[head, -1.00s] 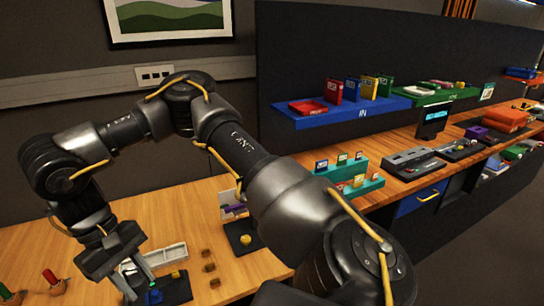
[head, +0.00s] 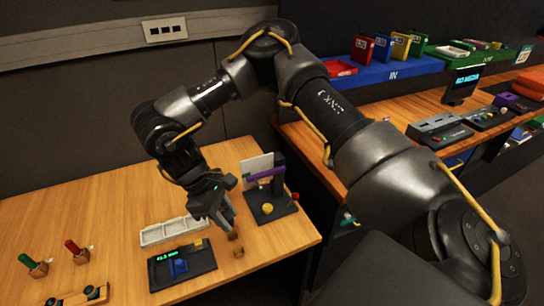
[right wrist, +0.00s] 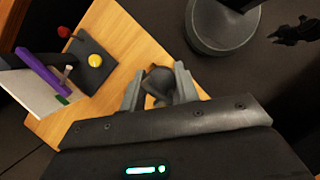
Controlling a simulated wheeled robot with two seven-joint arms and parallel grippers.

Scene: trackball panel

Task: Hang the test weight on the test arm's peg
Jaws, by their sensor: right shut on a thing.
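My right gripper (head: 228,222) is low over the wooden table, left of the test stand. In the right wrist view its fingers (right wrist: 158,88) are closed on a small dark grey piece (right wrist: 158,80), apparently the test weight. In the head view the held piece is mostly hidden by the gripper. The test arm is a purple bar (head: 265,174) on a black stand (head: 278,200) with a white plate behind and a yellow button on its base. The purple bar also shows at the left of the right wrist view (right wrist: 42,68), with a short brownish peg (right wrist: 67,76). The gripper is apart from the stand.
A black panel (head: 184,267) with a blue part and lit readout lies in front of a white tray (head: 170,231). Green and red-handled tools (head: 76,252) stand at left. Table at front right is clear.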

